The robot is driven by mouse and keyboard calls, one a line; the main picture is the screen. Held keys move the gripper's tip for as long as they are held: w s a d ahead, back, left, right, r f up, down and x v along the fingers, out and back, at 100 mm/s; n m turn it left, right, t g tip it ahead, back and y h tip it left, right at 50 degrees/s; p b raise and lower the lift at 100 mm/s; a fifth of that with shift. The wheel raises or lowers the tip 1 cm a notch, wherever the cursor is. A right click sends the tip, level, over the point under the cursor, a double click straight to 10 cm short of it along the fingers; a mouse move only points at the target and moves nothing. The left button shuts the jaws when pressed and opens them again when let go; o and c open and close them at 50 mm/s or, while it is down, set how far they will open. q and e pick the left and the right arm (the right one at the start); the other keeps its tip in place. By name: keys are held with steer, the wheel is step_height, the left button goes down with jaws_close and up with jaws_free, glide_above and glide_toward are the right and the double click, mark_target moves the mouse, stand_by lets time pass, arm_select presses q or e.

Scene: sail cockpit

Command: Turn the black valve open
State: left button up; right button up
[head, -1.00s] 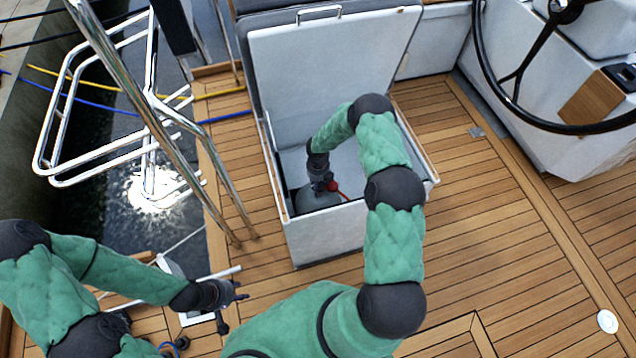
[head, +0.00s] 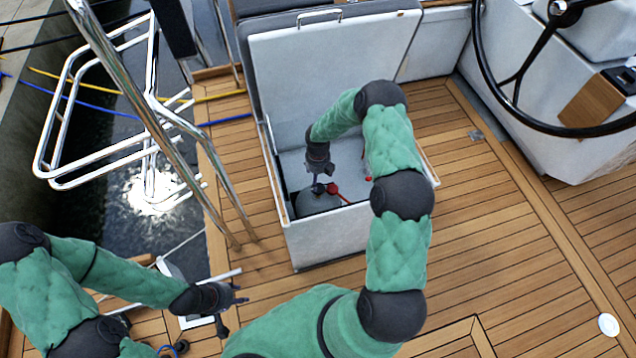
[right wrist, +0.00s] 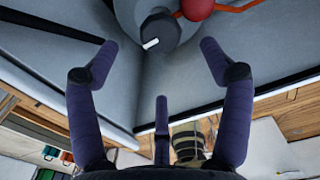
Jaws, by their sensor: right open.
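The black valve (head: 318,188) sits on top of a grey gas cylinder (head: 316,203) inside the open white locker. In the right wrist view the valve (right wrist: 160,32) is a dark round knob with a white mark, just beyond my fingertips. My right gripper (head: 318,174) is above the valve, pointing down. In the right wrist view its fingers (right wrist: 158,62) are spread, with nothing between them. A red round fitting (head: 333,188) with a red hose is beside the valve. My left gripper (head: 240,294) is at lower left, away from the locker; its finger opening is unclear.
The locker's front wall (head: 340,236) and raised lid (head: 335,70) bound the space around the cylinder. A small red thing (head: 368,179) shows at the locker's right. Steel rails (head: 168,120) stand left. A steering wheel (head: 520,105) is at upper right. The teak deck right is clear.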

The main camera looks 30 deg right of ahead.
steer(key=shift+r, duration=2.45)
